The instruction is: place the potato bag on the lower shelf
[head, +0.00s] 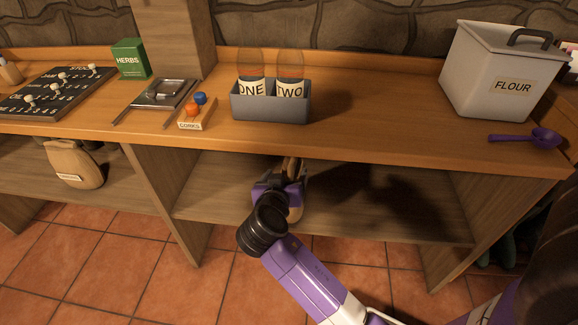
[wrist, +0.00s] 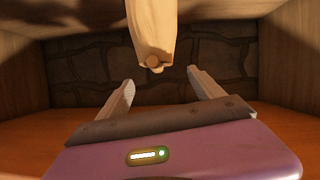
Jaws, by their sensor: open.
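My gripper (head: 291,170) reaches under the counter, into the middle bay above the lower shelf (head: 400,222). In the wrist view its two fingers (wrist: 160,85) are spread apart with nothing between the tips. A tan cloth bag, seemingly the potato bag, shows its narrow end (wrist: 153,40) just past the gap between the fingers, apart from both. In the head view a tan part of it (head: 297,212) shows beside my gripper, at the lower shelf. My wrist hides most of it, and I cannot read any label.
A labelled tan sack (head: 74,163) stands in the left bay. The counter (head: 370,110) above holds a grey bottle box (head: 270,108), a flour bin (head: 500,75) and a purple scoop (head: 535,138). An upright divider (head: 170,195) bounds the bay. The shelf's right side is clear.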

